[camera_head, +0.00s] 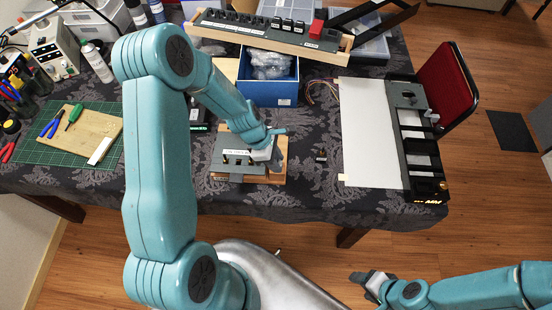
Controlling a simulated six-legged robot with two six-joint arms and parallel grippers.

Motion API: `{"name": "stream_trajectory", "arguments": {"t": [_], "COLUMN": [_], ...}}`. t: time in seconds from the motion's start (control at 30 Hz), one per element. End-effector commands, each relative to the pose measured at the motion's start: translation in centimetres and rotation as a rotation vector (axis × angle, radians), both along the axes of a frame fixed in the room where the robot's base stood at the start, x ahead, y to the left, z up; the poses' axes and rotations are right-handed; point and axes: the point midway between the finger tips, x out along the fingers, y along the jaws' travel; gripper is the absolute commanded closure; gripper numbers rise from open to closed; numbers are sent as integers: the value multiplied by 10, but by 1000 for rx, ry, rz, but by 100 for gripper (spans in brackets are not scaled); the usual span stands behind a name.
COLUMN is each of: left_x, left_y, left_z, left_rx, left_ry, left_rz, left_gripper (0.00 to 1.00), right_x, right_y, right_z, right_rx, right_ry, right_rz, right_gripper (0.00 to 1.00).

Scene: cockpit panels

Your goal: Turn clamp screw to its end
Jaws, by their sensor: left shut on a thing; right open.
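A small grey panel (228,167) on a wooden base lies on the dark patterned table, with small parts along it. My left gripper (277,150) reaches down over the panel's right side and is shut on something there. The gripper and wrist hide what it holds, so I cannot make out the clamp screw itself. My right gripper (370,284) is open and empty, low in front of the table and apart from everything on it.
A blue box (268,92) stands behind the panel. A long switch panel (270,33) lies at the back. A white and black panel (372,130) lies to the right. A green mat (40,148) with tools is at the left.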

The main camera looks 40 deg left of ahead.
Motion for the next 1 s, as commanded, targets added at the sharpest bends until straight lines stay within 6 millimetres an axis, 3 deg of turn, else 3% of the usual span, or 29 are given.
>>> {"name": "stream_trajectory", "arguments": {"t": [0.37,1.0], "left_x": [3,8], "left_y": [2,2], "left_z": [0,-2], "left_rx": [3,7], "left_ry": [-2,-5], "left_rz": [-307,-918], "left_gripper": [97,97], "right_x": [0,0], "right_y": [0,0], "right_z": [2,-30], "right_rx": [0,0], "right_ry": [0,0], "right_rz": [0,0], "right_gripper": [41,41]}}
